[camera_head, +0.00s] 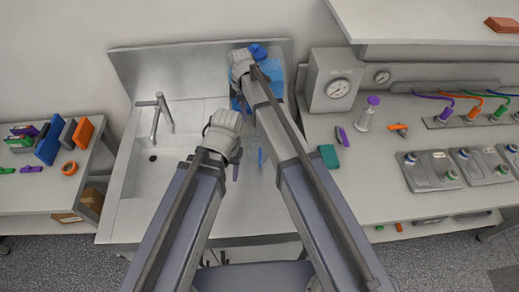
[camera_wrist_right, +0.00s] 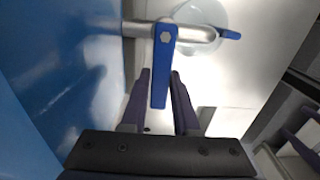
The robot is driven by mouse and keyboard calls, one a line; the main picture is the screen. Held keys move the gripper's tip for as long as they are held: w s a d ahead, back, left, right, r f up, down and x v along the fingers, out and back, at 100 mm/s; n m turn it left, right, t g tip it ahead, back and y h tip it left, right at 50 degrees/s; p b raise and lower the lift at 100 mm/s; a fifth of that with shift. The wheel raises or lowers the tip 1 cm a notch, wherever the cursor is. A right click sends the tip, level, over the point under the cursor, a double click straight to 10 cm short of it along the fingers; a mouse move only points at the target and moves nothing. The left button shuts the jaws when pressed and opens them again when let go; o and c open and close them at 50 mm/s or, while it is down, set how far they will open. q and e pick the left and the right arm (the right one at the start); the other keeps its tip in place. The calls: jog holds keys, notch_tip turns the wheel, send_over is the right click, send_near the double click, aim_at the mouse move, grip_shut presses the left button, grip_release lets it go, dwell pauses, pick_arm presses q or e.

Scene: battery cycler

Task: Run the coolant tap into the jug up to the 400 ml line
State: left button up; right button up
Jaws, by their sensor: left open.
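The blue coolant tank (camera_head: 273,76) with a round blue cap stands at the back of the counter. In the right wrist view its wall (camera_wrist_right: 45,70) fills the left side. A silver tap pipe (camera_wrist_right: 198,33) comes out of it, with a blue lever (camera_wrist_right: 159,82). My right gripper (camera_wrist_right: 160,74) is open, with the lever between its fingers and small gaps beside it. A round translucent vessel, seemingly the jug (camera_wrist_right: 205,12), is partly visible beyond the pipe; its level cannot be read. My left gripper (camera_head: 229,160) is open and empty, lower, above the counter.
A sink (camera_head: 140,190) with a faucet (camera_head: 156,115) lies to the left. A gauge box (camera_head: 327,82) stands right of the tank. A teal block (camera_head: 329,156) and a purple item (camera_head: 342,136) lie on the right counter. My forearms hide much of the middle.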

jog(key=s+n, duration=0.1)
jog(key=n, duration=0.1)
jog(key=s+n, duration=0.1)
jog(key=n, duration=0.3)
jog(key=shift+s+d, duration=0.4)
jog(key=shift+n, duration=0.3)
